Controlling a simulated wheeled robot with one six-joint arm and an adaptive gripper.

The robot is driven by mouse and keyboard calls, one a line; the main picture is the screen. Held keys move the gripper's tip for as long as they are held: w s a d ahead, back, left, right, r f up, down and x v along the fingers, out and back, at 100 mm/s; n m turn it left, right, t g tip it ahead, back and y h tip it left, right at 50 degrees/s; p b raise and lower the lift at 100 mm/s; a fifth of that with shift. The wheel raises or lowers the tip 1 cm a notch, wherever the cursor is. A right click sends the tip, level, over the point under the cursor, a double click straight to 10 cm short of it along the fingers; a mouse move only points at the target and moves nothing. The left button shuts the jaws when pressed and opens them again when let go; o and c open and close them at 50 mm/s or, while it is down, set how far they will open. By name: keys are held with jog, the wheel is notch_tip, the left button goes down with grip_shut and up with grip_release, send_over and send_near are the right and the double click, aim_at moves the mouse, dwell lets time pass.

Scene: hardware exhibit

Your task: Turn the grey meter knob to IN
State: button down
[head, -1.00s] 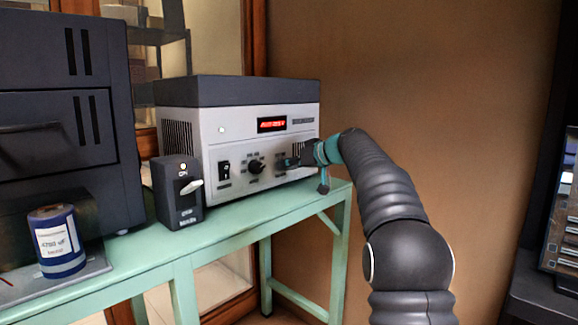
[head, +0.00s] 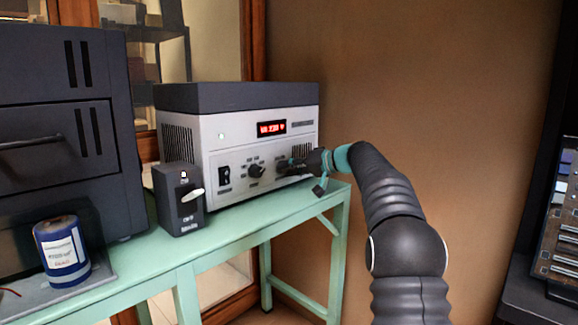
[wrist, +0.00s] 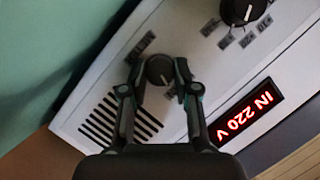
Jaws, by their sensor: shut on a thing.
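The grey meter knob (wrist: 159,70) is round and dark grey, set on the white front panel of a bench unit (head: 228,148). In the wrist view it sits between the two fingertips of my gripper (wrist: 158,74), which is shut on it. A light pointer mark shows on its face, but its exact direction is hard to read. In the head view my gripper (head: 287,166) reaches the panel from the right and hides most of this knob. The red display (wrist: 243,106) reads "IN 220 V" in the wrist view.
A second, black knob (head: 256,170) with labels around it is left of my gripper. A black switch (head: 225,178) is farther left. A small dark box (head: 179,200) with a lever and a blue can (head: 62,250) stand on the green bench (head: 240,222).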

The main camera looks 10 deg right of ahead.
jog(key=shift+m+y, duration=0.3)
dwell(0.5)
jog(key=c, duration=0.9)
grip_release()
jog(key=shift+o, duration=0.2)
jog(key=v, duration=1.2)
jog(key=shift+w, duration=0.1)
